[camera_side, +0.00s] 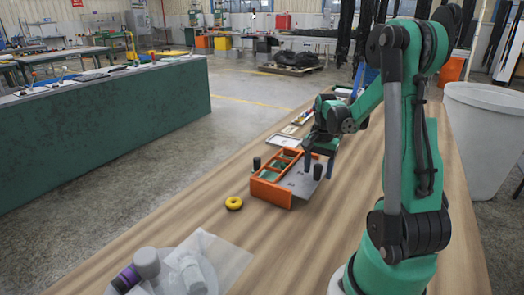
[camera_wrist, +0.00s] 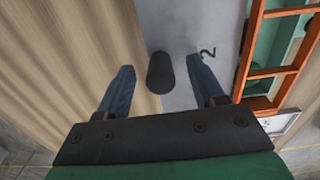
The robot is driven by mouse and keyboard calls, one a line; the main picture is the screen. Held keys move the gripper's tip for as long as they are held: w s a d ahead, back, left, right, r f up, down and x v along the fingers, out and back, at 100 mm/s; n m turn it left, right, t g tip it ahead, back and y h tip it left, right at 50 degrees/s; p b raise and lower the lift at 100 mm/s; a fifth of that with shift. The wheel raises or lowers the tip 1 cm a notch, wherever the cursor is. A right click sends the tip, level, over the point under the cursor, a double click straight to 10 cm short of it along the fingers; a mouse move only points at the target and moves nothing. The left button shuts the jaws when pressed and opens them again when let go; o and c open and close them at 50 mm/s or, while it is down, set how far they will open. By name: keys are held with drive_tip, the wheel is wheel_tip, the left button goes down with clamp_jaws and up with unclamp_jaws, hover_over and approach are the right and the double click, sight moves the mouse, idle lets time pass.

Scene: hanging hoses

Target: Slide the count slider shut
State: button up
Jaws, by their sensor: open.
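An orange box (camera_side: 270,191) with green-floored compartments sits on the wooden table. A grey slider plate (camera_side: 299,182) sticks out from its right side in the side view and leaves several compartments uncovered. In the wrist view the plate (camera_wrist: 187,22) bears the number 2, and a black knob (camera_wrist: 160,73) stands up from it. My gripper (camera_wrist: 161,66) is open, with one blue finger on each side of the knob and visible gaps between. In the side view my gripper (camera_side: 319,169) is over the plate, around the knob.
A second black knob (camera_side: 257,163) stands at the box's far left side. A yellow ring (camera_side: 233,203) lies left of the box. Flat trays (camera_side: 285,141) lie behind it. A clear sheet with grey and purple parts (camera_side: 215,255) is at the front. The table right of the plate is bare.

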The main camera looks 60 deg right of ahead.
clamp_jaws()
idle(1.4)
